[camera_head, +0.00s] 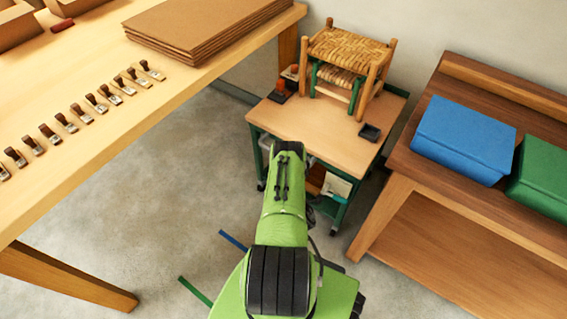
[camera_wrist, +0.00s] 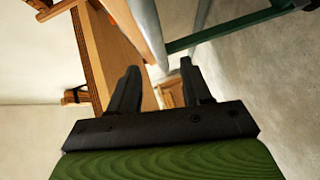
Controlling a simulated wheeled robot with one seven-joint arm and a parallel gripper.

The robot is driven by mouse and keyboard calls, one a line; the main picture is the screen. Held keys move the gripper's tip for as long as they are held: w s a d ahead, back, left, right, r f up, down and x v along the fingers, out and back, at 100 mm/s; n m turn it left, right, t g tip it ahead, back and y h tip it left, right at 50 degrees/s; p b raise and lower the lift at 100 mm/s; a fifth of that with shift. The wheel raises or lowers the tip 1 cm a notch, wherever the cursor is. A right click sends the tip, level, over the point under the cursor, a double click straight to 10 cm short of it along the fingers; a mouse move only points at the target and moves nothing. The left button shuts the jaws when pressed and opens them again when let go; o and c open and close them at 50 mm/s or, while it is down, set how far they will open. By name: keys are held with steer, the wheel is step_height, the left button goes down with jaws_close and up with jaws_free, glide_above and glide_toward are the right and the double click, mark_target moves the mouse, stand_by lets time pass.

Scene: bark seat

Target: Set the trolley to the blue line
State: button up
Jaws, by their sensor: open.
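The trolley (camera_head: 310,122) has a tan top and a green frame on castors; it stands between the long workbench and the brown bench. In the wrist view, its tan top edge (camera_wrist: 91,55), a grey tube (camera_wrist: 148,28) and a green bar (camera_wrist: 235,31) are close ahead. My gripper (camera_wrist: 161,82) is open, and the tube's lower part shows between its fingers; I cannot tell whether it lies within the jaws. In the head view my green arm reaches to the trolley's near side and hides the fingers. The blue line (camera_head: 233,240) is a short floor strip left of my arm, partly hidden.
A green line (camera_head: 195,291) lies nearer on the floor. Woven stools (camera_head: 347,47) and a small black tray (camera_head: 370,132) stand on the trolley. The workbench (camera_head: 165,95) is at left, the brown bench (camera_head: 415,190) with blue and green bins at right. Floor between is clear.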

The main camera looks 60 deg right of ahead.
steer(key=b+x, duration=0.3)
steer(key=x, duration=0.4)
steer(key=shift+w+d+f, duration=0.15)
steer(key=shift+w+d, duration=0.1)
steer(key=shift+w, duration=0.05)
steer(key=shift+w+d, duration=0.25)
steer(key=shift+d, duration=0.2)
jaws_close()
